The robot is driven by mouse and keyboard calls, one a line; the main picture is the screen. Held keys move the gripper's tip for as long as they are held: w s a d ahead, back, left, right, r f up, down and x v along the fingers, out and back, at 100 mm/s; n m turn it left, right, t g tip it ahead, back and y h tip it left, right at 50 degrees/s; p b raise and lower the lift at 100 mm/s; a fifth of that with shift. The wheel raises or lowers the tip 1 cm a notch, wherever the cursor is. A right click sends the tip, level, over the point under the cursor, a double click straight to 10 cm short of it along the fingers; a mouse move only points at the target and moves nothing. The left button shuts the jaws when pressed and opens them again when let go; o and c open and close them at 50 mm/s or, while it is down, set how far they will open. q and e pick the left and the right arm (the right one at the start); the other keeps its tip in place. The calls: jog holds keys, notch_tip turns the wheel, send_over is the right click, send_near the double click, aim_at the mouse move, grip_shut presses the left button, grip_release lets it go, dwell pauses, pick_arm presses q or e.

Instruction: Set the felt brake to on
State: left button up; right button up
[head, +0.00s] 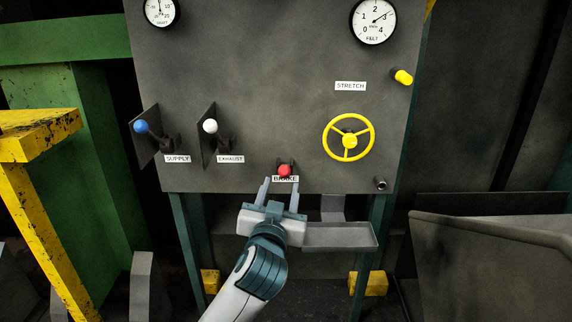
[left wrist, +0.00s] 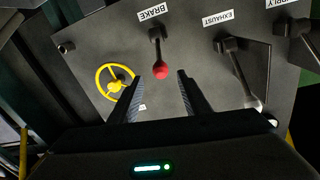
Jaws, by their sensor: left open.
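The felt brake is a short lever with a red knob (head: 284,170) at the lower edge of the grey panel, by the label BRAKE (head: 286,179). In the left wrist view the red knob (left wrist: 160,72) hangs on a dark stem from its mount beside the label. My left gripper (head: 281,184) is open, just below the knob in the head view. In the left wrist view its fingers (left wrist: 160,78) stand on either side of the knob's line, with the knob near the tips. I cannot tell whether they touch it. My right gripper is not in view.
The panel (head: 270,90) also carries a blue-knobbed supply lever (head: 141,127), a white-knobbed exhaust lever (head: 210,126), a yellow handwheel (head: 349,138) and a yellow knob (head: 403,77). A grey tray (head: 340,236) sits below, right of my gripper. A yellow rail (head: 40,140) stands left.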

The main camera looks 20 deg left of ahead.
aim_at(285, 166)
pick_arm(q)
jog(key=w, duration=0.3)
jog(key=w+a, duration=0.1)
jog(key=w, duration=0.3)
jog(key=w+a, duration=0.1)
jog(key=w, duration=0.3)
jog(key=shift+w+p, duration=0.1)
jog(key=shift+p, duration=0.2)
jog(key=shift+w+a, duration=0.15)
jog(key=shift+w, duration=0.5)
jog(key=c, duration=1)
grip_shut()
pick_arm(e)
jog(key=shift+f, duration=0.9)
